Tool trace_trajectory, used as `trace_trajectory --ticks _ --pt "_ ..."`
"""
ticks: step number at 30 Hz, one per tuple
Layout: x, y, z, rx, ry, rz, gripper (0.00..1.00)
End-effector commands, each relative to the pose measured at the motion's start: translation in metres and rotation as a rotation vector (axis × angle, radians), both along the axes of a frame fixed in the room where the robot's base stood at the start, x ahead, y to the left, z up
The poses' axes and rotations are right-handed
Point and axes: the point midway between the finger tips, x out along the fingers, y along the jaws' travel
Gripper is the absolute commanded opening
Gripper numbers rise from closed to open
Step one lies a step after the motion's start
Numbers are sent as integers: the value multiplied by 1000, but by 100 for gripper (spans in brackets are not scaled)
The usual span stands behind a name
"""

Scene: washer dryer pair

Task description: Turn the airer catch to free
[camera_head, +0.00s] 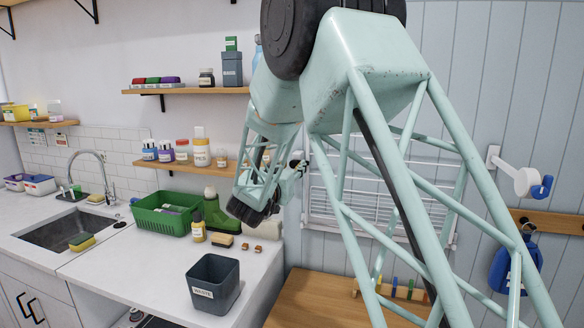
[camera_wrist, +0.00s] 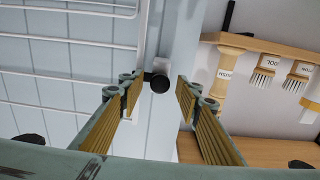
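The airer is a white wire rack on the panelled wall, partly hidden behind my arm in the head view (camera_head: 375,190). It also shows at the left of the wrist view (camera_wrist: 70,70). Beside its frame is a small catch with a dark round knob (camera_wrist: 159,83) on a pale mount. My gripper (camera_wrist: 157,97) is open, with ribbed yellowish pads on either side of the knob in the picture. Gaps show on both sides, and nothing is held. The knob's depth between the fingertips is hard to judge.
A wooden shelf with hanging brushes (camera_wrist: 264,72) is close on the right in the wrist view. In the head view, a green basket (camera_head: 165,215), bottles and a dark bin (camera_head: 213,283) stand on the counter. A wooden surface (camera_head: 310,297) lies below the airer.

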Motion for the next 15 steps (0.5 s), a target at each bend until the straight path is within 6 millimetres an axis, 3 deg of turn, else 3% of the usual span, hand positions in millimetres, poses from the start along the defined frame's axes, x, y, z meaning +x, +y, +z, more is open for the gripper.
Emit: trace_trajectory --ticks 3,11,15 --pt "0 0 0 0 0 0 31" --pt "0 0 0 0 0 0 8" --pt "0 0 0 -1 0 0 7"
